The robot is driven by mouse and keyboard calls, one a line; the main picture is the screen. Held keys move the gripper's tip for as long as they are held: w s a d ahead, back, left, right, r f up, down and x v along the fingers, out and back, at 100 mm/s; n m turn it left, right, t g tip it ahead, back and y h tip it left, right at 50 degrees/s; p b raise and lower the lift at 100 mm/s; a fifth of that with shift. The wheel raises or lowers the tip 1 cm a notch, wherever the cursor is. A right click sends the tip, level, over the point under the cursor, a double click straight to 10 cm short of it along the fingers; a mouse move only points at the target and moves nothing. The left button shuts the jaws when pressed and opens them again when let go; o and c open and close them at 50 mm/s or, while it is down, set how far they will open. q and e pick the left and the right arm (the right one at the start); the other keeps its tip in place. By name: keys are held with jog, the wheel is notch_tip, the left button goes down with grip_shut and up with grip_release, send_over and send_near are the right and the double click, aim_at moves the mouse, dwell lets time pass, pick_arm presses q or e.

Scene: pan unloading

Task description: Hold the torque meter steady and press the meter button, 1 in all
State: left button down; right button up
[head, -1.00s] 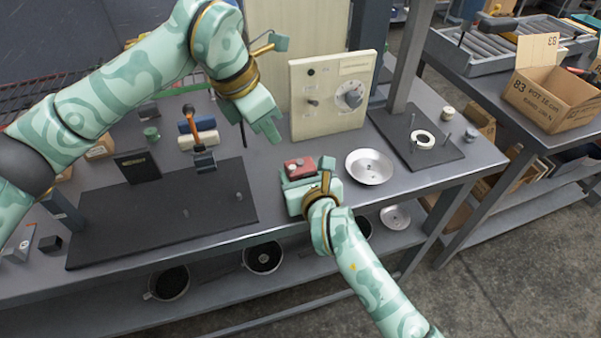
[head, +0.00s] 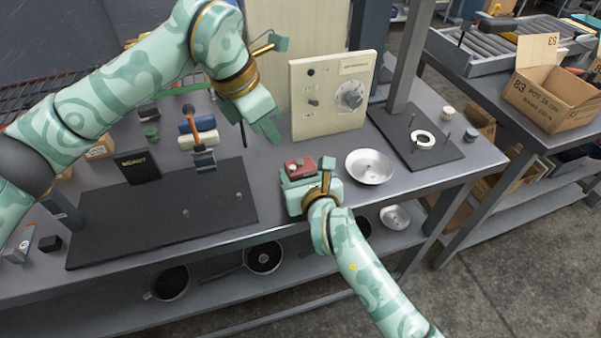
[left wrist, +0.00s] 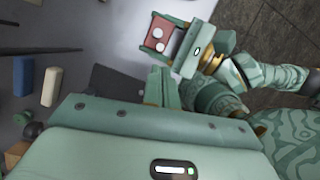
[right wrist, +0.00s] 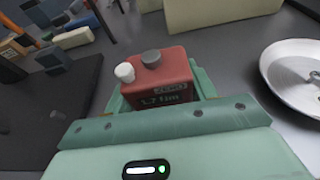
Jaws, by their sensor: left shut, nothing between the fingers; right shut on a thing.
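The torque meter is a small red box (head: 299,168) on the grey bench. In the right wrist view the meter (right wrist: 165,82) has a white round button (right wrist: 124,72) and a dark grey knob (right wrist: 151,57) on top, and its front reads about 1.7 Nm. My right gripper (head: 308,178) is shut on the meter, its fingers at the sides. My left gripper (head: 272,132) is shut and empty, above the bench, up and left of the meter and apart from it. The meter also shows in the left wrist view (left wrist: 158,36), beyond the left fingers (left wrist: 160,84).
A cream panel (head: 330,112) with a dial stands behind the meter. A metal dish (head: 369,167) lies just to its right. A black mat (head: 120,225) with a dark box (head: 137,167) is at left, and a post on a dark base (head: 440,150) at right.

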aim_at(292, 168)
dwell(0.4)
pick_arm(q)
jog(key=d+m+h, duration=0.1)
jog(key=m, duration=0.2)
jog(key=w+r+m+t+h, duration=0.1)
jog(key=m+h, duration=0.1)
jog(key=m, duration=0.1)
jog(key=d+r+m+t+h, duration=0.1)
jog(key=m, duration=0.3)
jog(key=shift+w+d+h, duration=0.2)
jog(key=shift+d+h, duration=0.1)
jog(key=shift+h, duration=0.1)
jog(key=shift+f, duration=0.2)
notch_tip(292, 168, down, 9)
jog(key=shift+r, duration=0.2)
jog(key=shift+f, duration=0.1)
dwell(1.6)
jog(key=shift+f, duration=0.3)
